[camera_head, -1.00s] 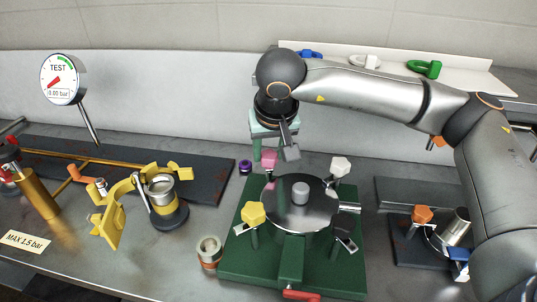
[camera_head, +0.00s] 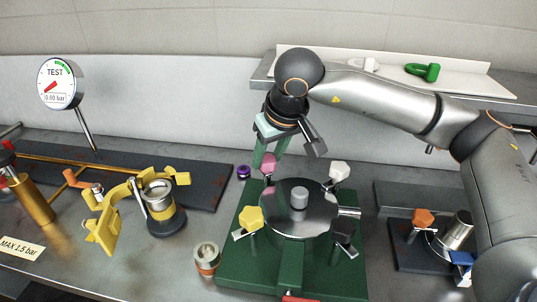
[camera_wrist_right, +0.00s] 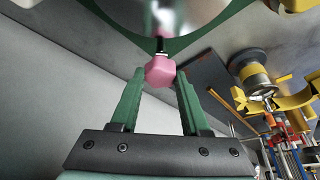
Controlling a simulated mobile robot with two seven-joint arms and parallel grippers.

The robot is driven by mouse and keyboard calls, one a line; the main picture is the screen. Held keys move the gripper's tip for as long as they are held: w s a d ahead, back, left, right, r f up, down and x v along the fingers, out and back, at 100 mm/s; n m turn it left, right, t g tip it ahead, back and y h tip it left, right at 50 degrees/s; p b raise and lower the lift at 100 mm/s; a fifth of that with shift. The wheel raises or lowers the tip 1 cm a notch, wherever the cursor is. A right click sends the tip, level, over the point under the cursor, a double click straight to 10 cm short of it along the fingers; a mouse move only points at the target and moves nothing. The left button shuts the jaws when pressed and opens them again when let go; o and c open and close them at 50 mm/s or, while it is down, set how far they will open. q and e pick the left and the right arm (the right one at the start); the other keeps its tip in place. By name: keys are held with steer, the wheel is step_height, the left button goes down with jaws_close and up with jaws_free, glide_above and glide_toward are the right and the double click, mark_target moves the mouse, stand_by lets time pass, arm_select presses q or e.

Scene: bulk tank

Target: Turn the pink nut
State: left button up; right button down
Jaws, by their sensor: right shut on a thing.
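The pink nut (camera_head: 268,167) sits at the back left of the round metal lid (camera_head: 320,222) on the green stand. It also shows as a pink block in the right wrist view (camera_wrist_right: 160,71), on a dark stem below the lid's edge. My right gripper (camera_head: 271,156) reaches down from above with its green fingers at the nut. In the right wrist view my right gripper (camera_wrist_right: 158,82) has a finger on each side of the nut and is shut on it. My left gripper is not in view.
White (camera_head: 340,171), yellow (camera_head: 251,217) and black (camera_head: 345,228) nuts stand around the lid. A yellow clamp (camera_head: 128,192) and pressure gauge (camera_head: 61,83) stand left, a valve assembly (camera_head: 440,238) right. A shelf with a green part (camera_head: 423,72) runs behind my arm.

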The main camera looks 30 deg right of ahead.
steer(key=shift+c, duration=1.9)
jaws_free()
steer(key=v, duration=1.2)
steer(key=shift+r+p, duration=0.3)
steer(key=shift+p, duration=0.05)
